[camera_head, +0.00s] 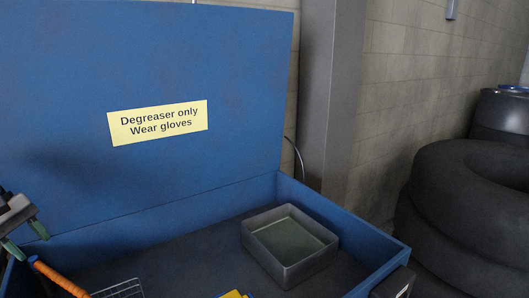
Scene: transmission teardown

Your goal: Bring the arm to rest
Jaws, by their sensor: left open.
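My left gripper (27,238) is at the left edge, partly cut off by the frame. It is open, and its greenish fingertips are apart with nothing seen between them. It is in front of the blue panel, above and to the left of an orange handle (60,278). The rest of my left arm is outside the picture. My right gripper does not show.
A blue parts washer has a raised lid (230,60) with a yellow sign and a dark basin floor (190,255). A grey square tray (288,268) sits inside. A wire basket (122,289) and yellow item (233,294) are at the bottom. Tires (470,190) stand right.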

